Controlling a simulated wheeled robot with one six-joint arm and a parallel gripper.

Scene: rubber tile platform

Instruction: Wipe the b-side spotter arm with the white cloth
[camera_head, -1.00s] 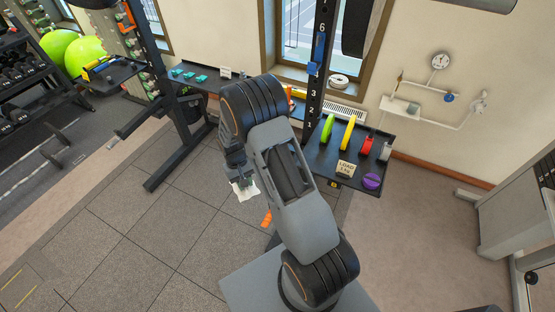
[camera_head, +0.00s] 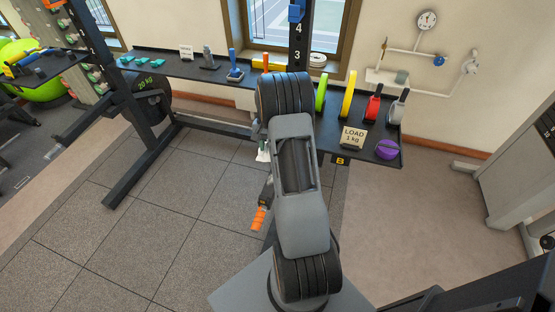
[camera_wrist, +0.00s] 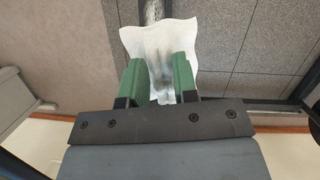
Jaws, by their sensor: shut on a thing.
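The white cloth (camera_wrist: 160,38) is held between the green fingers of my gripper (camera_wrist: 160,72) in the wrist view, spread out past the fingertips, with grey smudges or shading on its middle. In the head view a small piece of the cloth (camera_head: 262,155) shows left of my arm; the gripper is mostly hidden there. A dark bar with an orange end (camera_head: 258,218), apparently the b-side spotter arm, sticks out below the cloth, partly behind my arm. In the wrist view a grey, mottled strip (camera_wrist: 153,10) runs up behind the cloth; I cannot tell whether they touch.
A black tray (camera_head: 392,153) marked B stands right of my arm, with coloured plates, a load sign (camera_head: 353,137) and a purple item (camera_head: 387,149). A long shelf (camera_head: 150,69) with small items is at the back left.

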